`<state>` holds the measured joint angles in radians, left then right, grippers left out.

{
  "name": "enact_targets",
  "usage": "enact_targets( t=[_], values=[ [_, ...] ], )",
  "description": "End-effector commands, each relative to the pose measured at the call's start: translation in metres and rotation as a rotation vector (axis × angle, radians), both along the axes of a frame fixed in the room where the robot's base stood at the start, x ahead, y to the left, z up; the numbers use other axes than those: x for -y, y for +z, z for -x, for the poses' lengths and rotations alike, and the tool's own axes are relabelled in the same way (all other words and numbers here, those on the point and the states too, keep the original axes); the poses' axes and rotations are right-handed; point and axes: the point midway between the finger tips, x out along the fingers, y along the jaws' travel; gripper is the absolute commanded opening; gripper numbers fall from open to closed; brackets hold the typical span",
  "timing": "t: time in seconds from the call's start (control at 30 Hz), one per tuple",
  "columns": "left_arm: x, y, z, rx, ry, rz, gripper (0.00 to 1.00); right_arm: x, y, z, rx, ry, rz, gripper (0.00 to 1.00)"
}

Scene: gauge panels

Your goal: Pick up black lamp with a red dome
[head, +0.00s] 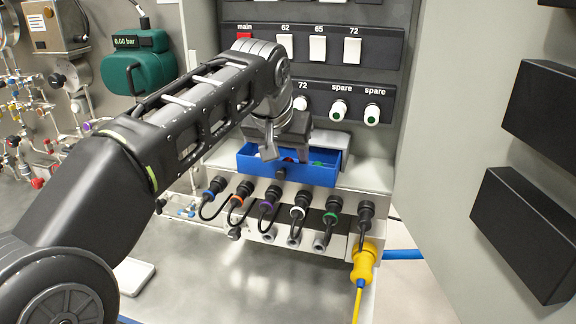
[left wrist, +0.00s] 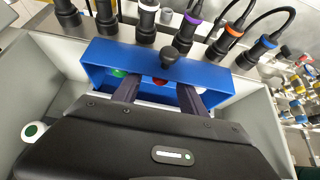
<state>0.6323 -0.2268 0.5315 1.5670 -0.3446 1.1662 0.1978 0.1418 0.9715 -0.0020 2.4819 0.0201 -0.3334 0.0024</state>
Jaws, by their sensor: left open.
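A blue open box (head: 310,176) stands on the light ledge below the switch panel; it also shows in the left wrist view (left wrist: 215,74). Inside it, a small red dome (left wrist: 160,81) shows between my fingers, with a green one (left wrist: 119,72) to its left. The lamps' black bodies are mostly hidden by my gripper and the box wall. My left gripper (head: 282,150) is open over the box, its two fingers (left wrist: 159,96) reaching down into it on either side of the red dome. No grip on a lamp shows. My right gripper is out of view.
Black connectors with coloured rings (head: 273,195) and cable loops line the ledge just in front of the box. A yellow plug (head: 363,262) hangs at the right. The switch panel (head: 335,100) rises close behind my gripper. The metal surface (head: 255,285) in front is mostly clear.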

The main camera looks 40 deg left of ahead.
Motion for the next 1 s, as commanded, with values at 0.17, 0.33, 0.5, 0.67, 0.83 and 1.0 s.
enact_targets(
  t=[0.17, 0.33, 0.5, 0.67, 0.83, 1.0],
  values=[
    [0.0, 0.0002, 0.0, 0.0, 0.0, 0.0, 0.45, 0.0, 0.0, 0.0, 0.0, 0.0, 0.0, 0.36],
    [0.0, 0.0002, 0.0, 0.0, 0.0, 0.0, 0.31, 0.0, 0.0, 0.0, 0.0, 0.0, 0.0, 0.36],
    [0.0, 0.0002, 0.0, 0.0, 0.0, 0.0, 0.17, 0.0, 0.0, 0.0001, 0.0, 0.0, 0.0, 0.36],
    [0.0, 0.0002, 0.0, 0.0, 0.0, 0.0, 0.04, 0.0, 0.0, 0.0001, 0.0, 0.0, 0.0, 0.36],
    [0.0, 0.0002, 0.0, 0.0, 0.0, 0.0, 0.0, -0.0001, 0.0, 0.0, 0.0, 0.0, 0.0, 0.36],
    [0.0, 0.0003, 0.0001, 0.0, 0.0, 0.0, 0.0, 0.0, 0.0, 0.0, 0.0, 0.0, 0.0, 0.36]
  ],
)
